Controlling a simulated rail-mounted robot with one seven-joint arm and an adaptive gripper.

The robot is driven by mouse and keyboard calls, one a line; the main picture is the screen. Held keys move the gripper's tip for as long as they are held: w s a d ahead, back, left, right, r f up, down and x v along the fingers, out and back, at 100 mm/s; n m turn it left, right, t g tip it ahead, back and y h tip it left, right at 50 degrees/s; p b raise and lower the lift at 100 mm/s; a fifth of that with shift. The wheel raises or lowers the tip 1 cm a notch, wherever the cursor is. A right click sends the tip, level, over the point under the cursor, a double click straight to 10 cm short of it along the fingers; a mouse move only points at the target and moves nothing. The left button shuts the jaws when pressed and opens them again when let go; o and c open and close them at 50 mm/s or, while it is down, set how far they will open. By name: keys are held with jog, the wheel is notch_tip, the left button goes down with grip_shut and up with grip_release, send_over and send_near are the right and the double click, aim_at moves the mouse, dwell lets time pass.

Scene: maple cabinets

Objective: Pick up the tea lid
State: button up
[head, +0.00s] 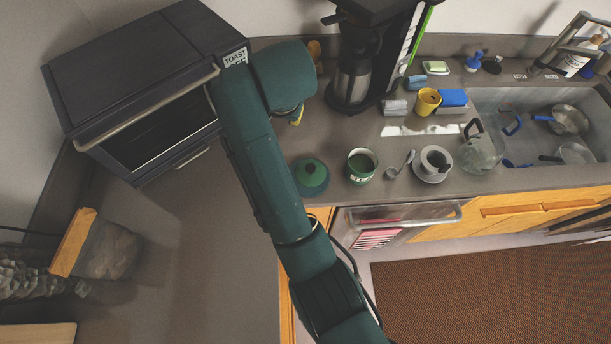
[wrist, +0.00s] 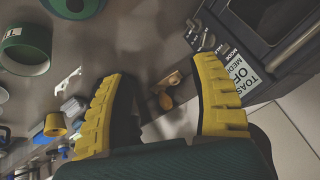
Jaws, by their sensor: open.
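The tea lid appears to be the round dark green lid (head: 311,176) with a paler knob, lying on the counter left of the green pot (head: 361,166). In the wrist view the pot (wrist: 24,50) is at the upper left, and a green round thing (wrist: 74,6), likely the lid, is cut off by the top edge. My gripper (wrist: 162,105) is open with two yellow ribbed fingers and nothing between them. In the head view a yellow fingertip (head: 297,117) shows beyond my arm, above the lid in the picture; the rest is hidden.
The toaster oven (head: 150,85) stands at the left. A coffee maker (head: 361,55) stands at the back. A cup on a saucer (head: 434,165), a glass jug (head: 479,150) and the sink (head: 540,100) are to the right. Counter in front of the oven is clear.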

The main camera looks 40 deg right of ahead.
jog(key=s+d+f+m+g+y+b, duration=0.1)
jog(key=s+d+f+m+g+b, duration=0.15)
jog(key=s+f+g, duration=0.35)
send_over(311, 167)
jog(key=shift+m+t, duration=0.4)
jog(key=shift+m, duration=0.05)
jog(key=f, duration=0.7)
jog(key=s+f, duration=0.1)
jog(key=f, duration=0.2)
jog(key=shift+a+f, duration=0.15)
jog(key=shift+f, duration=0.15)
jog(key=f, duration=0.4)
jog(key=w+f+p, duration=0.1)
jog(key=f, duration=0.1)
jog(key=shift+r, duration=0.1)
grip_shut()
